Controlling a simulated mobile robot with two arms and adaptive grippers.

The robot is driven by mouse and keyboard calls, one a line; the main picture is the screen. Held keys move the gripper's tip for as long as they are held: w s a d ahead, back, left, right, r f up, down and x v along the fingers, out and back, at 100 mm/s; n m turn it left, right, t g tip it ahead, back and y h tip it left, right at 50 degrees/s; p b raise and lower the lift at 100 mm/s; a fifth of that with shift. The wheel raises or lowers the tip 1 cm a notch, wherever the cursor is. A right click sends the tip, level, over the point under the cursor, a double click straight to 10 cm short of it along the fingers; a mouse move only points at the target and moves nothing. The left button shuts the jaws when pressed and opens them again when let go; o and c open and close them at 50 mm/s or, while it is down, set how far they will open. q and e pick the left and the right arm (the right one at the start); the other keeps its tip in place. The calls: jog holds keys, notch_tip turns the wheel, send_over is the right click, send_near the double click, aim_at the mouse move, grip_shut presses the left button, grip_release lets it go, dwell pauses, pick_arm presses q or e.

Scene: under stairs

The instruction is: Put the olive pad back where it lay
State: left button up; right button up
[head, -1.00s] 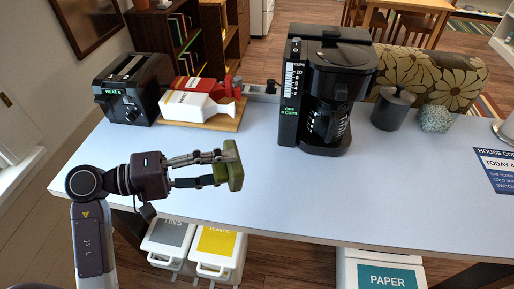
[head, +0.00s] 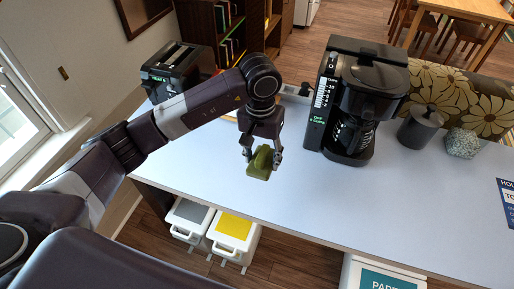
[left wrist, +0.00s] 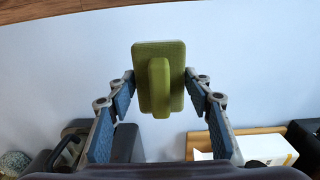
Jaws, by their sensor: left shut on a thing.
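The olive pad (head: 261,163) is a green block with a raised ridge. My left gripper (head: 263,157) points down over the pale tabletop (head: 330,205) and is shut on the pad. In the left wrist view the pad (left wrist: 173,64) shows its flat face and ridge between the two fingers (left wrist: 158,88). The pad appears held above the table; the exact gap is hard to tell. My right gripper is not in view.
A black coffee maker (head: 360,95) stands right of the gripper, and a toaster (head: 177,70) behind my left arm. A dark canister (head: 420,128) and patterned ball (head: 462,143) stand right. The table's front middle is clear.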

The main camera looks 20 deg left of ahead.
pick_arm(q)
jog(key=shift+w+a, duration=0.25)
jog(key=shift+a, duration=0.5)
jog(key=shift+a+f, duration=0.1)
jog(key=shift+a, duration=0.1)
jog(key=f+b, duration=0.1)
jog(key=f, duration=0.3)
jog(key=f+b, duration=0.2)
jog(key=f, duration=0.2)
jog(key=shift+d+f, duration=0.2)
jog(key=shift+f, duration=0.2)
jog(key=shift+f+b, duration=0.45)
jog(key=shift+f, duration=0.4)
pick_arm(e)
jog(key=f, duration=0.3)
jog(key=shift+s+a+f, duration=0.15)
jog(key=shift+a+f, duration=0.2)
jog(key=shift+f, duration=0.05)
pick_arm(q)
jog(key=o, duration=1.1)
jog(key=shift+o, duration=0.5)
